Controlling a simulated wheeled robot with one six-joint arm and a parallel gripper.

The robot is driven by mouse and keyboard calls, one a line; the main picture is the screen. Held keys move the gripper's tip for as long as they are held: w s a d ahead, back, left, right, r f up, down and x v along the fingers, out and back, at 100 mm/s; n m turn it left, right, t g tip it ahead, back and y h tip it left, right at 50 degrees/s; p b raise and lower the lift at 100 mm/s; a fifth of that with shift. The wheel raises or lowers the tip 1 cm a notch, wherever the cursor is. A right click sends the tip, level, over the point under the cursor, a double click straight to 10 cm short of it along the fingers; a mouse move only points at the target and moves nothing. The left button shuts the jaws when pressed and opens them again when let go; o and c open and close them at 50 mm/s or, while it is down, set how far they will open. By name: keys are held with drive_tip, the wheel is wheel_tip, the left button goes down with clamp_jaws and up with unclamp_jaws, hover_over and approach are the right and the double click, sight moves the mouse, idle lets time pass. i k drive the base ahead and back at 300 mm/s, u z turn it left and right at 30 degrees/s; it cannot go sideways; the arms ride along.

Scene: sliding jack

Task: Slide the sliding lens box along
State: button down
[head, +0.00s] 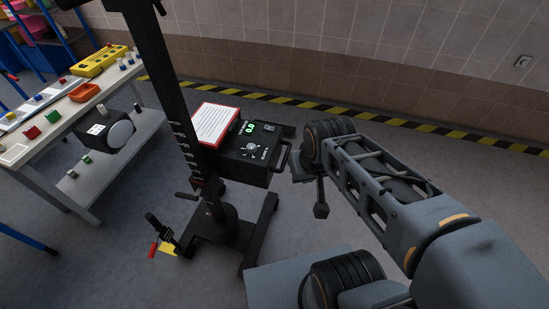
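A black box with a round grey lens-like disc (108,132) and a white label shows at the left, by the front side of the white workbench. It looks like the lens box, though I cannot tell what holds it up. A second black box (251,152), with a green display, knobs and a side handle (282,157), sits on the black column stand (167,80). My gripper (303,168) is at the end of my arm, just right of that handle. It is small, dark and partly hidden by my wrist. I cannot tell whether it touches the handle or how its fingers stand.
A white-and-red sign (214,124) is beside the display box. The stand's dark legs (262,232) spread over the floor. The workbench (60,132) holds a yellow case (98,61) and several small coloured parts. Open floor lies to the right, towards the tiled wall.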

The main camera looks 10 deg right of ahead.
sight(231, 160)
drive_tip(key=k, duration=0.5)
drive_tip(key=z, duration=0.75)
drive_tip(key=i, duration=0.85)
drive_tip(key=u, duration=1.35)
